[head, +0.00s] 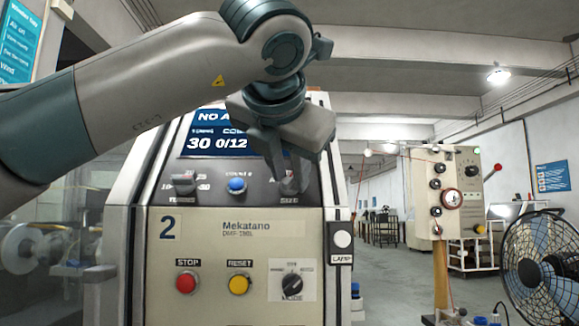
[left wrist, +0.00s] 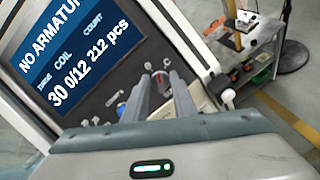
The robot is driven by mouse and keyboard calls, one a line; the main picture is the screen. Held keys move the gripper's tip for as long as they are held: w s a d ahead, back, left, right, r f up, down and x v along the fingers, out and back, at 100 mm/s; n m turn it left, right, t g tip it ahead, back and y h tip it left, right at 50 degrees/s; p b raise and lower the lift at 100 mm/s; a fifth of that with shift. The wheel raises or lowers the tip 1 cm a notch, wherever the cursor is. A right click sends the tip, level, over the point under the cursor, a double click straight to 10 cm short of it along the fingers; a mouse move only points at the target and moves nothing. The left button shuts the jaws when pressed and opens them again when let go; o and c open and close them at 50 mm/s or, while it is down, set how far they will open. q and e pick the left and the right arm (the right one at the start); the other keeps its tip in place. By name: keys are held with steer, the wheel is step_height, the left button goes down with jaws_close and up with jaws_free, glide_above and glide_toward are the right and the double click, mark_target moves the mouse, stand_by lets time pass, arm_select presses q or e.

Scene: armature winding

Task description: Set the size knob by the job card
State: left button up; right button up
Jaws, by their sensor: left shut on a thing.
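My left gripper (head: 287,183) reaches down from above to the size knob (head: 289,190) at the right of the machine's upper panel. It is shut on the knob; the fingers hide most of it, and I cannot read its setting. In the left wrist view, the two fingers (left wrist: 162,84) stand either side of the knob (left wrist: 161,78). The machine's screen (head: 214,143) reads "30 0/12" and, in the left wrist view, "NO ARMATUR…" and "212 pcs" (left wrist: 78,55). I cannot make out a job card. My right gripper is not in view.
Below are a red stop button (head: 187,283), a yellow reset button (head: 239,284) and a black mode knob (head: 292,284). A fan (head: 545,265) stands at the right.

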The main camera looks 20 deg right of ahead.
arm_select(q)
steer(key=shift+r+m, duration=0.15)
steer(key=shift+m, duration=0.45)
steer(key=m+g+p, duration=0.1)
steer(key=m+p, duration=0.1)
steer(key=m, duration=0.2)
steer(key=shift+h+p, duration=0.3)
steer(key=shift+m, duration=0.5)
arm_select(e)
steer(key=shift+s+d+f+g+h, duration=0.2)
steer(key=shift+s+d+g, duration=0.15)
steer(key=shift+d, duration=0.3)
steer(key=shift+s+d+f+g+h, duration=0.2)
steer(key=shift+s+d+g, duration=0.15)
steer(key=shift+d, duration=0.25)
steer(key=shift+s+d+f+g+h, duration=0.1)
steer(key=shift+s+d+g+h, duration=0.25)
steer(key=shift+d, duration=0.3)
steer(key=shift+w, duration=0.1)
arm_select(q)
steer(key=o, duration=0.7)
steer(key=shift+c, duration=0.2)
